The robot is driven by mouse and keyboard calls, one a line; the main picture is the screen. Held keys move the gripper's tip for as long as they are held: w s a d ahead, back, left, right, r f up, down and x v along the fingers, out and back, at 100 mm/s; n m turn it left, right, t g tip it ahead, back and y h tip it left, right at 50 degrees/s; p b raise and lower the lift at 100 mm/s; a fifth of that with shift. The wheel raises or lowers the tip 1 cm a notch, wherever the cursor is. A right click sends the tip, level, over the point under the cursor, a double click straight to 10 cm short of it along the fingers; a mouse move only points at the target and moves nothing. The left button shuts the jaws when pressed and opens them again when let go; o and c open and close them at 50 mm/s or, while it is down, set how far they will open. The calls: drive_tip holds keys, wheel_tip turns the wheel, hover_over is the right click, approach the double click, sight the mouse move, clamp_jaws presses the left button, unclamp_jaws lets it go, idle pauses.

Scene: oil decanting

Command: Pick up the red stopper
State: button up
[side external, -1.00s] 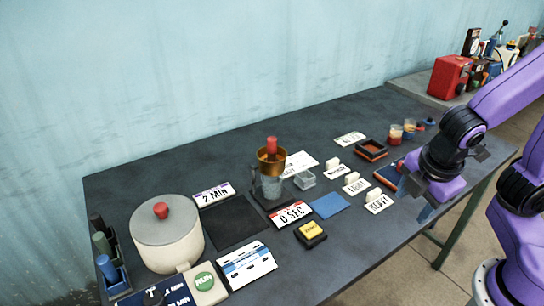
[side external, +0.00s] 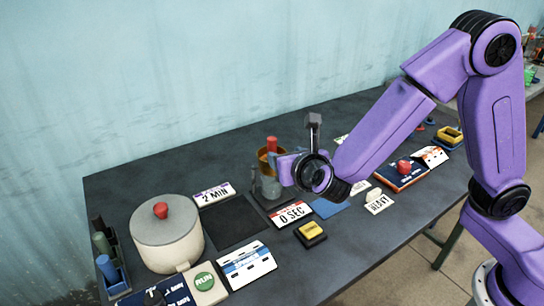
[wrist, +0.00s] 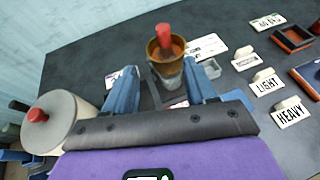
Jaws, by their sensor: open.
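The red stopper (side external: 272,144) stands upright in a brass cup (side external: 264,160) above a clear glass vessel. In the wrist view the red stopper (wrist: 163,36) rises from the brass cup (wrist: 172,62), just beyond the fingers. My gripper (wrist: 160,72) is open and empty, with its two blue fingers spread and pointing toward the cup. In the side view my gripper (side external: 279,168) is close to the cup on its right, lower than the stopper's top, and partly covers the glass. I cannot tell the exact gap there.
A pale pot (side external: 168,236) with a red knob stands left. A yellow button block (side external: 311,232) and the 0 SEC sign (side external: 293,214) lie in front. A HEAVY sign (side external: 379,202) and a tray with a red knob (side external: 403,167) are to the right.

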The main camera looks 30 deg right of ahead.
sight(274, 143)
drive_tip(key=x, duration=1)
drive_tip(key=shift+w+d+f, duration=0.1)
drive_tip(key=shift+w+d, duration=0.05)
drive_tip(key=shift+d+r+x, duration=0.15)
drive_tip(key=shift+x, duration=1.2)
drive_tip(key=shift+d+r+x, duration=0.1)
drive_tip(key=shift+d+x, duration=0.05)
drive_tip(key=shift+x, duration=1.15)
clamp_jaws()
